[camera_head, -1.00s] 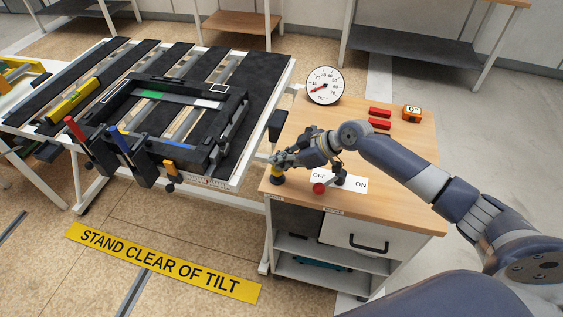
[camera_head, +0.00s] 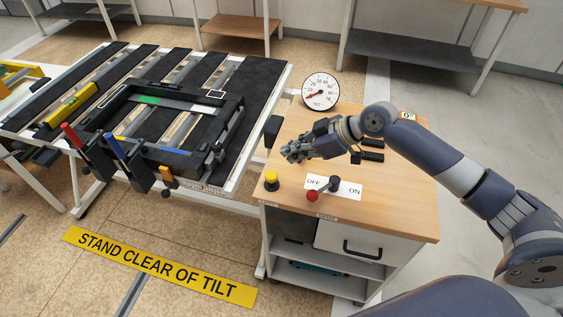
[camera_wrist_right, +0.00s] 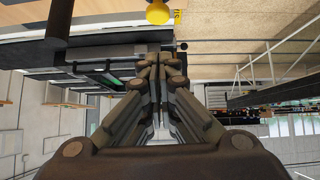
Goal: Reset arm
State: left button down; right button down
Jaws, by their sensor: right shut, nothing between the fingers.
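My right gripper (camera_head: 297,150) is above the wooden-topped cabinet (camera_head: 400,205) in the head view. Its fingers point left and it is shut with nothing in it. In the right wrist view its fingers (camera_wrist_right: 160,62) are together. A yellow push button (camera_head: 271,179) on a dark base stands on the cabinet's front left corner, apart from the gripper. It also shows in the right wrist view (camera_wrist_right: 158,12). A lever with a red knob (camera_head: 312,196) sits by the OFF/ON plate (camera_head: 347,189), its knob on the OFF side. My left gripper is not in view.
A round dial gauge (camera_head: 320,92) stands at the cabinet's back left. The tilt table (camera_head: 268,85) with a black frame (camera_head: 236,105) is to the left. A yellow floor sign (camera_head: 160,266) lies in front.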

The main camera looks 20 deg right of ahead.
jog(key=s+a+f+m+g+h, duration=0.1)
jog(key=s+a+f, duration=0.35)
jog(key=s, duration=0.25)
jog(key=s+a+f+h, duration=0.1)
jog(key=s+a+f, duration=0.2)
jog(key=s+f, duration=0.35)
jog(key=s+d+f+m+g+h, duration=0.1)
jog(key=s+d+f+m+h, duration=0.2)
jog(key=s, duration=0.5)
jog(key=s+d+f+m+h, duration=0.1)
jog(key=s+d+m+h, duration=0.2)
jog(key=s+d+m, duration=0.35)
notch_tip(320, 180, down, 28)
jog(key=s+a+n+g+b, duration=0.1)
jog(key=s+a+n+b, duration=0.1)
jog(key=s+b, duration=0.1)
jog(key=s+d+f+g+b, duration=0.1)
jog(key=s+d+f, duration=0.2)
jog(key=s+f, duration=1.3)
jog(key=shift+s+f+g+b, duration=0.3)
jog(key=shift+f+b, duration=0.1)
jog(key=shift+f, duration=0.25)
